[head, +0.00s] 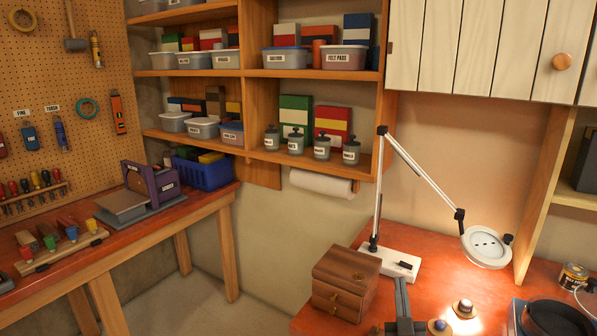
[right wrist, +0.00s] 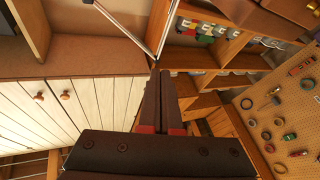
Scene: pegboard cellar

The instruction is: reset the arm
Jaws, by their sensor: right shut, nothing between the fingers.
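My right gripper (head: 401,284) shows at the bottom of the head view, in front of the lamp base and right of the wooden box. Its fingers point away from me over the red-brown worktop. In the right wrist view, the two dark fingers of this gripper (right wrist: 161,75) lie together, with red parts near their roots. They are shut with nothing between them. My left gripper is in neither view.
A small wooden drawer box (head: 345,282) stands left of the gripper. A magnifier lamp (head: 487,246) stands behind it and reaches right. Small knobbed items (head: 464,308) lie under the lamp. A workbench (head: 90,260) runs along the left wall, with bare floor between.

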